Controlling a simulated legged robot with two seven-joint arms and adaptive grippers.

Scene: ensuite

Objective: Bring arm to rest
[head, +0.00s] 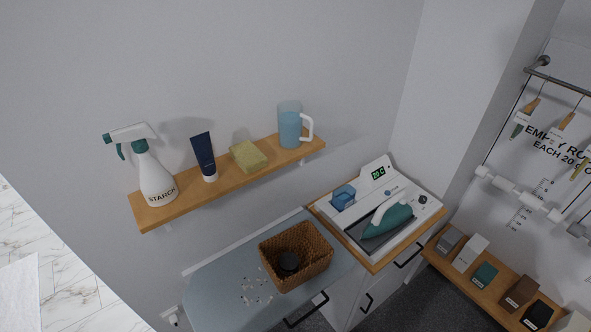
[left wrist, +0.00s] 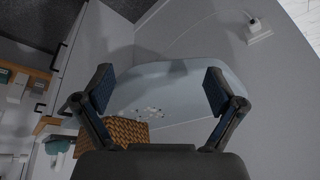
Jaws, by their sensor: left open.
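My left gripper (left wrist: 158,88) shows in the left wrist view with its two fingers spread wide and nothing between them. Beyond the fingers is a pale blue-grey board (left wrist: 170,90). A woven basket (left wrist: 130,134) sits near the left finger's base in that picture, partly hidden by the gripper. In the head view neither gripper shows. There the board (head: 215,290) is at the bottom centre, with the basket (head: 318,262) on it. My right gripper is in neither view.
Small white bits (head: 257,293) lie on the board. A teal iron (head: 388,220) rests on a white station to the right. A wall shelf (head: 232,187) holds a spray bottle (head: 155,175), a tube (head: 204,157), a sponge (head: 248,156) and a blue jug (head: 290,127).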

